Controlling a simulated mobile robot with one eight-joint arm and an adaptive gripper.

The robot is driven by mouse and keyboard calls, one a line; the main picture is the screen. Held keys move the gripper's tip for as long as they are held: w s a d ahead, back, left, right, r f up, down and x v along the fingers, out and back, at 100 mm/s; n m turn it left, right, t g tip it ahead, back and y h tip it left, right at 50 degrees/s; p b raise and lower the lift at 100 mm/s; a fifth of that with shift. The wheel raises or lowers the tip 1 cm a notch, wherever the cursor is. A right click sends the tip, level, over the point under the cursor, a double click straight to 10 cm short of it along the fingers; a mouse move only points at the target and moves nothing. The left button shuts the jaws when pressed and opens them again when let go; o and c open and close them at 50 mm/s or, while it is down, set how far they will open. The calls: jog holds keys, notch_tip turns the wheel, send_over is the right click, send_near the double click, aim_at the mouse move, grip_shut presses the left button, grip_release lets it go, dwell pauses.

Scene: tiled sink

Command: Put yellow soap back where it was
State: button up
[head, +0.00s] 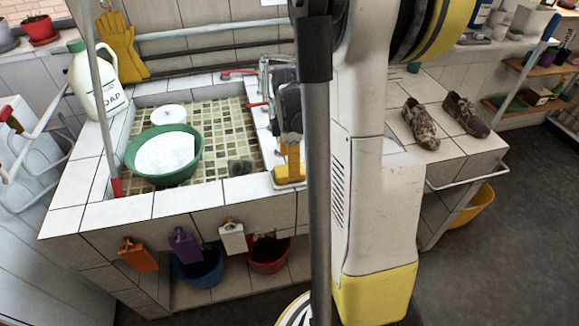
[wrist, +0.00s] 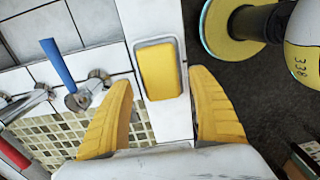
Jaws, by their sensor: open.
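The yellow soap (wrist: 160,70) is a rounded block lying in a shallow pale dish (wrist: 138,54) on the tiled ledge, in the wrist view. My gripper (wrist: 163,80) is open, with one yellow finger on each side of the soap's near end. Gaps show between the fingers and the soap, and nothing is held. In the head view my gripper (head: 292,158) points down over the front right corner of the sink rim. The yellow there blends together, so soap and fingers are hard to tell apart.
A green basin (head: 135,165) stands in the tiled sink. A white soap jug (head: 95,80) is at the back left. Taps (head: 265,85) are close behind my gripper. Orange (head: 138,254), purple (head: 185,245) and white (head: 232,238) blocks hang on the front.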

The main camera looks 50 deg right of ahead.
notch_tip(320, 180, up, 9)
jog(key=p, duration=0.3)
jog(key=s+a+r+m+t, duration=0.1)
jog(key=a+r+m+t, duration=0.1)
jog(key=a, duration=0.6)
jog(key=s+a+r+m+t, duration=0.2)
jog(key=a+r+m, duration=0.2)
jog(key=a, duration=0.5)
jog(key=s+a+r+m+t, duration=0.2)
jog(key=a+m, duration=0.3)
jog(key=a, duration=0.3)
jog(key=shift+s+a+r+m+t, duration=0.3)
jog(key=shift+r+t, duration=0.2)
jog(key=shift+t, duration=0.1)
jog(key=shift+d, duration=0.1)
